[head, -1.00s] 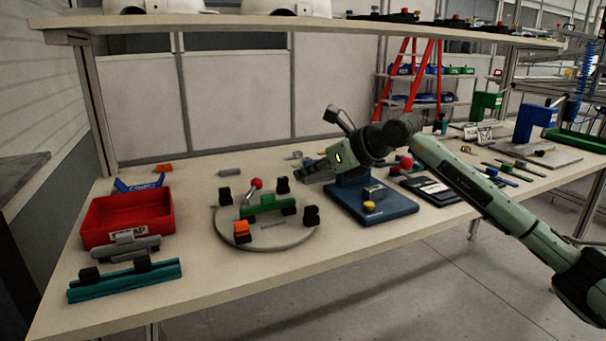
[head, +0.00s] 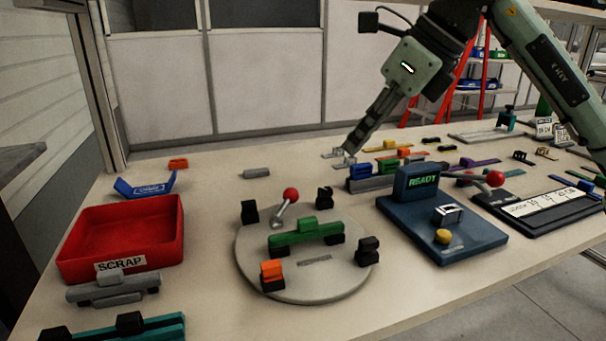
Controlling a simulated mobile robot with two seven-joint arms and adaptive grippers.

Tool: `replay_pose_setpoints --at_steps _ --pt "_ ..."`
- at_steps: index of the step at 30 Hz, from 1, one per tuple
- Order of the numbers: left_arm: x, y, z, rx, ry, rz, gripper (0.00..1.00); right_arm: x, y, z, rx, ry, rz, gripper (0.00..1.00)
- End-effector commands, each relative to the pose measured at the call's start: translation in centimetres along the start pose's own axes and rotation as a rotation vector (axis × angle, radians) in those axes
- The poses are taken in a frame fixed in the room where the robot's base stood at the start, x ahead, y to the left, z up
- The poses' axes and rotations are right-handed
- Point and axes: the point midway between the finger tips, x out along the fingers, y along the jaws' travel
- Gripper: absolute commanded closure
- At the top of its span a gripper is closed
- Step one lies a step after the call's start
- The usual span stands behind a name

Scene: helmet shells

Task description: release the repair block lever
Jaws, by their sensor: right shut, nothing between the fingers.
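A round grey plate (head: 250,273) carries a green block (head: 306,235), black and orange clamps, and a lever with a red knob (head: 291,194) that leans up and to the right. A second red-knobbed lever (head: 495,179) lies low behind the blue READY stand (head: 450,248), at the black board. The frames do not show which one is the repair block's lever. My right gripper (head: 349,149) is shut and empty, pointing down behind the round plate, near small parts at the table's back. It is apart from both levers. My left gripper is out of view.
A red SCRAP bin (head: 72,262) stands at the left, with grey and teal pieces in front of it. A blue tray (head: 145,186) sits behind it. Coloured blocks stand behind the READY stand. The black board (head: 560,222) lies right. Bare table surrounds the round plate.

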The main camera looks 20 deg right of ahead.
Motion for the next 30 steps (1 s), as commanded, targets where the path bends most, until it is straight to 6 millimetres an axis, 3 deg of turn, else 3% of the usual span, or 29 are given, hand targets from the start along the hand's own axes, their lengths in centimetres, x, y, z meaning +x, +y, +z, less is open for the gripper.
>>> replay_pose_setpoints --at_steps 11,16,30 --pt "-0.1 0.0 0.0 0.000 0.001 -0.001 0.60 -0.2 0.2 -0.3 -0.004 0.013 -0.001 1.00" --pt "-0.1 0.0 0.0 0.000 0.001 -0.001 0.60 0.8 0.2 -0.3 -0.004 0.014 0.000 1.00" --pt "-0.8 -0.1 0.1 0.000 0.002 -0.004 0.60 10.0 0.3 -0.5 -0.004 0.015 0.002 1.00"
